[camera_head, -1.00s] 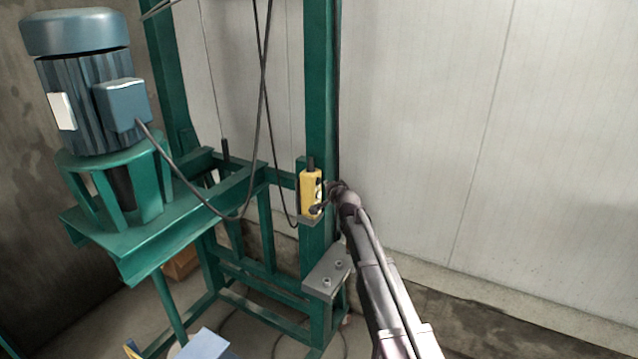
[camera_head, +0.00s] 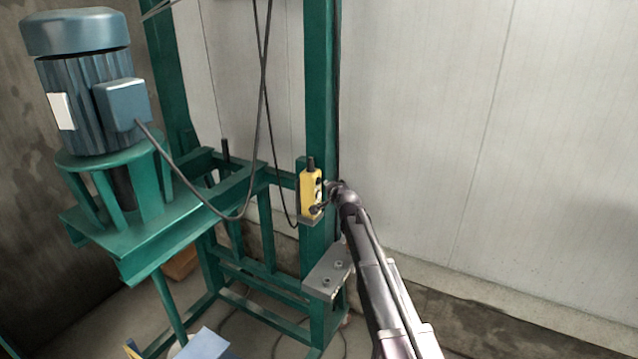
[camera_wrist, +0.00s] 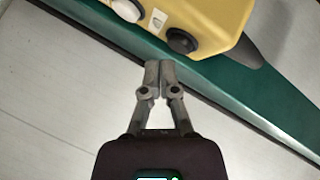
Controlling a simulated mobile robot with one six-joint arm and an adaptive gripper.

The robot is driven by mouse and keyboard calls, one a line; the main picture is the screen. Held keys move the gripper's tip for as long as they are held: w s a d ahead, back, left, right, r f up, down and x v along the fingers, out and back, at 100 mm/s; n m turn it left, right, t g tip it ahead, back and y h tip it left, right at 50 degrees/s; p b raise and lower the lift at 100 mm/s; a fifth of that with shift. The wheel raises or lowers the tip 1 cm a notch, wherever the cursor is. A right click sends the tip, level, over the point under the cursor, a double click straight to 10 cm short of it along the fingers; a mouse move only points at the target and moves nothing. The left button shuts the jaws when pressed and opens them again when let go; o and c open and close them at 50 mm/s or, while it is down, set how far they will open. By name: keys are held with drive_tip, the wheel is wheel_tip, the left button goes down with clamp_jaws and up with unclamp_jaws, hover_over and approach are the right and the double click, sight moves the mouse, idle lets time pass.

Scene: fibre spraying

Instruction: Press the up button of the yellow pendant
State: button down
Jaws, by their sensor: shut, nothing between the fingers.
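The yellow pendant (camera_head: 310,192) sits upright on a small grey bracket on the green post. In the wrist view the pendant (camera_wrist: 208,20) fills the top of the picture, with a white button (camera_wrist: 127,9) at left and a black button (camera_wrist: 183,41) to its right. A small marked label lies between the buttons. My gripper (camera_wrist: 158,66) is shut and empty. Its fingertips point toward the pendant, just below and left of the black button in the picture. I cannot tell whether they touch it. In the head view my gripper (camera_head: 320,209) is at the pendant's lower right side.
The green post (camera_head: 319,100) stands behind the pendant. A blue-grey motor (camera_head: 85,90) sits on the green frame (camera_head: 140,245) at left. Dark cables (camera_head: 262,110) hang left of the pendant. The pale wall (camera_head: 430,120) is behind; the space to the right is clear.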

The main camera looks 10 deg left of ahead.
drive_tip(key=shift+a, duration=0.15)
drive_tip(key=shift+w+a, duration=0.1)
drive_tip(key=shift+a, duration=0.15)
